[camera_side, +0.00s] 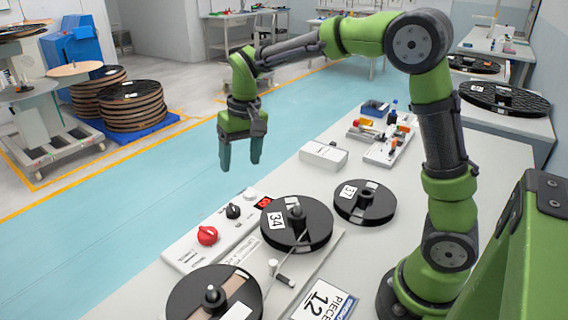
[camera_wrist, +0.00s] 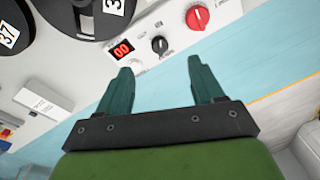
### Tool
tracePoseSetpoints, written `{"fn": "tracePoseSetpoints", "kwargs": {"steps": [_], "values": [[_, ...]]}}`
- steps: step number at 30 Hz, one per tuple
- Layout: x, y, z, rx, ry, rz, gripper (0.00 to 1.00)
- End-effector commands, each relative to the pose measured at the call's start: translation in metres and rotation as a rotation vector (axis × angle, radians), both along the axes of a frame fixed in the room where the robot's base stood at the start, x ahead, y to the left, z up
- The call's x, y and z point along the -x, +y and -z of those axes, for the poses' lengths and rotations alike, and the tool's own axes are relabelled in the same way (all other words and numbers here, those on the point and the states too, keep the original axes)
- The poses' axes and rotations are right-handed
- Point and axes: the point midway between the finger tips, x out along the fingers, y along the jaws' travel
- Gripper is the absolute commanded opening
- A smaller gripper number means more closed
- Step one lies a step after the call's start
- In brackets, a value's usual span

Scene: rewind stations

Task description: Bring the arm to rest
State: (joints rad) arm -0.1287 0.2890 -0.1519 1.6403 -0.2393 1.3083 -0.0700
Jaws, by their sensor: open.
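My gripper (camera_side: 240,153) hangs from my green arm with its two dark teal fingers pointing down. It is above the blue floor strip, beyond the table's edge, to the left of the white box. The fingers are apart with nothing between them. In the wrist view my gripper (camera_wrist: 160,85) also shows spread, empty fingers, with floor and the edge of the control panel beyond them. My gripper touches nothing that I can see.
The white table (camera_side: 375,225) holds a reel marked 34 (camera_side: 318,236), a reel marked 37 (camera_side: 378,212), another reel at the front left and a control panel (camera_side: 182,258) with a red knob (camera_side: 207,235). A white box (camera_side: 323,154) lies behind them. The air around my gripper is free.

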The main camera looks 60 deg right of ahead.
Motion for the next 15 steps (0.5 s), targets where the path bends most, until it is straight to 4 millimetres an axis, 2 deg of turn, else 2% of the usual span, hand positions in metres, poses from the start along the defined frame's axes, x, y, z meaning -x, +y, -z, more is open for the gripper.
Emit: {"fn": "tracePoseSetpoints", "kwargs": {"steps": [1, 6, 12, 15], "values": [[0.018, 0.001, -0.010, -0.020, -0.037, 0.000, 0.67], [0.077, 0.009, -0.030, -0.073, -0.168, -0.004, 0.67], [0.145, 0.016, -0.038, -0.105, -0.328, -0.004, 0.67], [0.172, 0.018, -0.037, -0.111, -0.396, -0.001, 0.67]]}}
